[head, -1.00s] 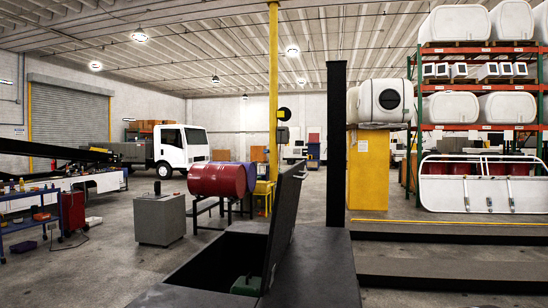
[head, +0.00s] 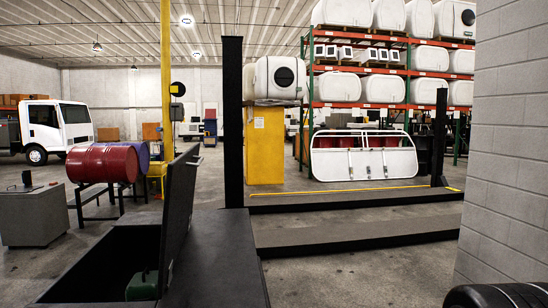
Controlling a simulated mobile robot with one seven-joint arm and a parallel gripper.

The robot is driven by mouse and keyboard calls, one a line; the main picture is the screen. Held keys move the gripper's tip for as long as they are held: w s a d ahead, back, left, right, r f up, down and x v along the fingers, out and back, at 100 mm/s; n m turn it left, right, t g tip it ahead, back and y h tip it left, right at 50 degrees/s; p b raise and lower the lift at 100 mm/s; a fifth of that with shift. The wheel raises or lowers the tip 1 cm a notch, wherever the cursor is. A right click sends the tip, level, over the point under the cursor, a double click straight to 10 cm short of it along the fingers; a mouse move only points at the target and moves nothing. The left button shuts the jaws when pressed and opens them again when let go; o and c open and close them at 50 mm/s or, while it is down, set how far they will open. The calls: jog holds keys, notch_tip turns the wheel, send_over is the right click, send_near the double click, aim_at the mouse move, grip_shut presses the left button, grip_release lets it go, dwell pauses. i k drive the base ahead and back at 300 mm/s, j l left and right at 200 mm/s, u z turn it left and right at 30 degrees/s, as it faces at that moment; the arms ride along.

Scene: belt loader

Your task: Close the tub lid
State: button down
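The tub (head: 100,235) is a dark, open box at the lower left of the head view. Its black lid (head: 181,215) stands raised, close to upright, along the right side of the opening, with a small handle near its top. A green object (head: 142,286) sits inside the tub, partly hidden by the lid. The rest of the tub's inside is dark. My gripper does not show in the head view.
A flat dark surface (head: 222,255) lies right of the lid, with a black post (head: 233,120) behind it. Low dark platforms (head: 350,228) spread to the right. A block wall (head: 515,150) and a black tyre-like object (head: 495,296) stand at the right.

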aim_at(180, 176)
jog(key=i+l+z, duration=0.15)
jog(key=l, duration=0.2)
jog(key=i+l+z, duration=0.1)
jog(key=l, duration=0.25)
jog(key=i+l+z, duration=0.15)
jog(key=l, duration=0.15)
jog(key=i+l+u, duration=0.15)
jog(key=i+l, duration=0.2)
jog(key=i, duration=0.2)
jog(key=i+l+u, duration=0.15)
jog(key=i+l, duration=0.3)
jog(key=i+u, duration=0.45)
jog(key=i+l+u, duration=0.1)
jog(key=i+u, duration=0.15)
jog(key=u, duration=0.25)
jog(key=i+l+u, duration=0.2)
jog(key=u, duration=0.25)
jog(key=i+l+u, duration=0.2)
jog(key=u, duration=0.25)
jog(key=i+l+u, duration=0.25)
jog(key=u, duration=0.15)
jog(key=i+l+u, duration=0.15)
jog(key=l+u, duration=0.3)
jog(key=j, duration=0.1)
